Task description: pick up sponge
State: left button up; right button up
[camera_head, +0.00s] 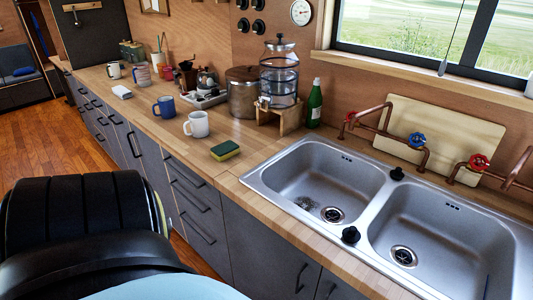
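The sponge (225,150) is yellow with a dark green top. It lies flat on the wooden counter (229,186), just left of the double sink and in front of the white mug. It is fully visible and nothing touches it from above. Neither of my grippers shows in the head view. A black rounded part and a pale blue part at the lower left belong to my own body.
A white mug (196,124) and a blue mug (164,107) stand behind the sponge. A steel double sink (315,180) is to its right. A green bottle (314,103) and a glass dispenser (279,73) stand by the wall. Counter around the sponge is clear.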

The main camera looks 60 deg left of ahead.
aim_at(225, 151)
jog(key=u, duration=2.15)
